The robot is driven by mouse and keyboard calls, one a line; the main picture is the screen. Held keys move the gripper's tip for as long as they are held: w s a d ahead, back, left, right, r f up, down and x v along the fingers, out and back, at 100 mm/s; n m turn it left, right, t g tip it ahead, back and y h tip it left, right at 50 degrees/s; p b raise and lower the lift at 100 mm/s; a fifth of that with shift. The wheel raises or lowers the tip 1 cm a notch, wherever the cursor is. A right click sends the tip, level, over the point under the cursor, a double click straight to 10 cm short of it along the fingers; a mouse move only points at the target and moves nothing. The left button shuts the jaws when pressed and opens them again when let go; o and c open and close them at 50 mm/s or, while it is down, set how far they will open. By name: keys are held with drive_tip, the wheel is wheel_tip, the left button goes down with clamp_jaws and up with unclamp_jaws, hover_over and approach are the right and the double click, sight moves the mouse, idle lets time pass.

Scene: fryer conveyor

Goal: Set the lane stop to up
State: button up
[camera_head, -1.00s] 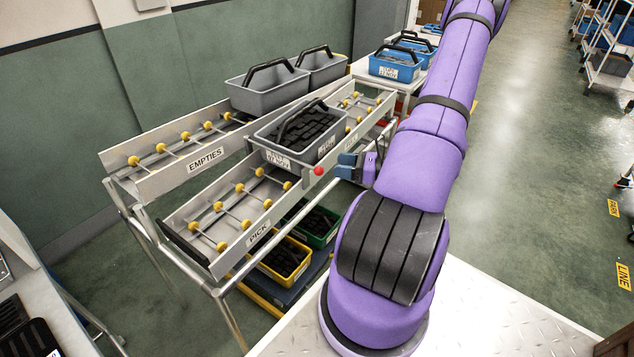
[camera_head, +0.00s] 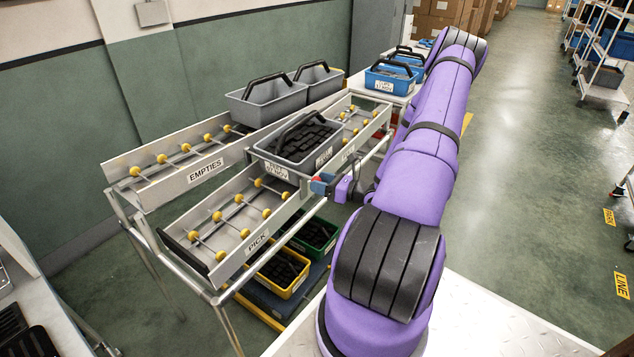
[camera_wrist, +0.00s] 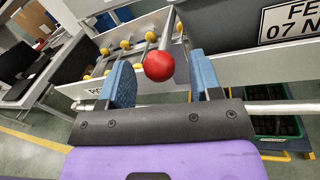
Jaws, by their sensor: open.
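The lane stop shows as a red ball knob (camera_wrist: 158,65) on a short metal rod, at the side rail of the PICK lane (camera_head: 232,226). In the wrist view the knob appears between the two blue fingers of my open gripper (camera_wrist: 161,72), with a gap on each side. In the head view my gripper (camera_head: 323,184) is right at the knob and hides most of it. I cannot tell whether a finger touches it. A grey crate (camera_head: 262,160) of dark items with a date label sits on the lane just behind the knob.
The EMPTIES lane (camera_head: 160,187) runs alongside, with grey empty crates (camera_head: 265,99) at its far end. Yellow (camera_head: 291,291) and green (camera_head: 323,246) bins sit below the PICK lane. Blue crates (camera_head: 388,79) stand on a table beyond.

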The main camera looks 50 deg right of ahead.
drive_tip(key=shift+x, duration=0.8)
drive_tip(key=shift+c, duration=0.4)
